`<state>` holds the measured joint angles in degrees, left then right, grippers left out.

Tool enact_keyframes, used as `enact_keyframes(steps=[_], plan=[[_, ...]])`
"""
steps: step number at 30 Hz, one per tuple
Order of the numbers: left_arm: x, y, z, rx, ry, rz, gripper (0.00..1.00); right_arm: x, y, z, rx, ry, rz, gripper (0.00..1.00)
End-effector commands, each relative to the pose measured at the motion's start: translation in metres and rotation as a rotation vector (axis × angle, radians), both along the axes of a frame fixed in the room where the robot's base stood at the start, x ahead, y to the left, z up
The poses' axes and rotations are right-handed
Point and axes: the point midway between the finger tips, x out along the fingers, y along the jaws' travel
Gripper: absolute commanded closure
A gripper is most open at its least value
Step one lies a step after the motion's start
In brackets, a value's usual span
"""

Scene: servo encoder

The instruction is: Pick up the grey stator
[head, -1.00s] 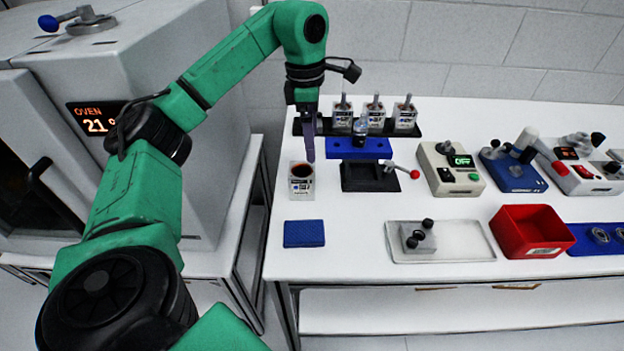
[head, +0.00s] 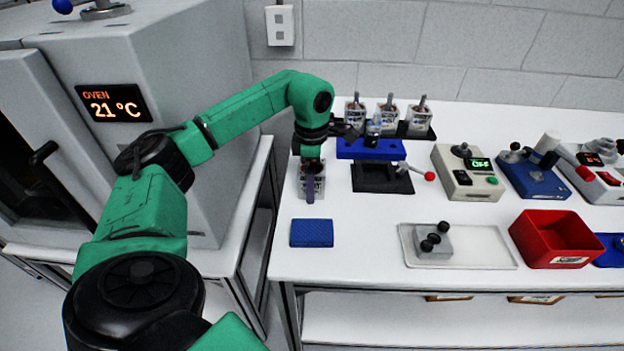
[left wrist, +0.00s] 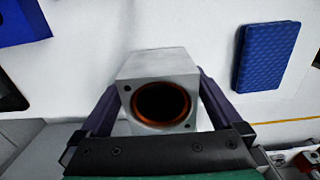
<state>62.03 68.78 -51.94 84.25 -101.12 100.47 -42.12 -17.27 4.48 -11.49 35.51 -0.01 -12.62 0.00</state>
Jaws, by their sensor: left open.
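The grey stator (head: 319,187) is a square block standing upright at the left end of the white bench in the head view. In the left wrist view the stator (left wrist: 158,66) shows its round dark bore with a copper-coloured ring. My left gripper (head: 310,194) is down at the stator and partly hides it. In the left wrist view the purple fingers of my left gripper (left wrist: 157,103) are open, one on each side of the block. I cannot tell whether either finger touches it. My right gripper is not in view.
A blue pad (head: 312,233) lies in front of the stator. A blue and black fixture (head: 371,150) with a red-knobbed lever (head: 429,176) stands to its right. Several shafted units stand on a black rack behind. A white tray (head: 485,247) and a red bin (head: 556,238) are farther right.

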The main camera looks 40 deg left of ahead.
Motion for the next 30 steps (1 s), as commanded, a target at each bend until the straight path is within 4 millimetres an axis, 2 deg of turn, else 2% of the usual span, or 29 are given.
enact_keyframes(steps=[1,2,3,5,9,18,22,26,30], plan=[[0.0,0.0,0.0,0.0,0.0,0.0,0.0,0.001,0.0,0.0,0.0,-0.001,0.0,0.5],[0.0,0.0,0.0,0.0,0.0,0.0,0.08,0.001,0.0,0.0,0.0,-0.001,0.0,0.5],[0.0,0.0,0.0,0.0,0.0,0.0,0.23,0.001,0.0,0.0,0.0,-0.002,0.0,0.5],[0.0,0.0,0.0,0.0,0.0,0.0,0.46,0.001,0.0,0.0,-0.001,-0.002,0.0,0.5],[0.0,0.0,0.0,0.0,0.0,0.0,0.99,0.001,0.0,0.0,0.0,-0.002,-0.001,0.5],[0.001,0.0,0.002,-0.002,-0.003,0.0,1.0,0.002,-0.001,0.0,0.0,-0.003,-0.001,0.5],[0.001,0.0,0.009,-0.002,-0.003,0.0,1.0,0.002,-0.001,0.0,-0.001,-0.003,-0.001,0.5],[0.002,-0.001,0.029,-0.002,-0.007,0.0,1.0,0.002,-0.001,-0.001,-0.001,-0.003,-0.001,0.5],[0.002,-0.001,0.068,-0.004,-0.009,-0.001,1.0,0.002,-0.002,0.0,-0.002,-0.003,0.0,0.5]])
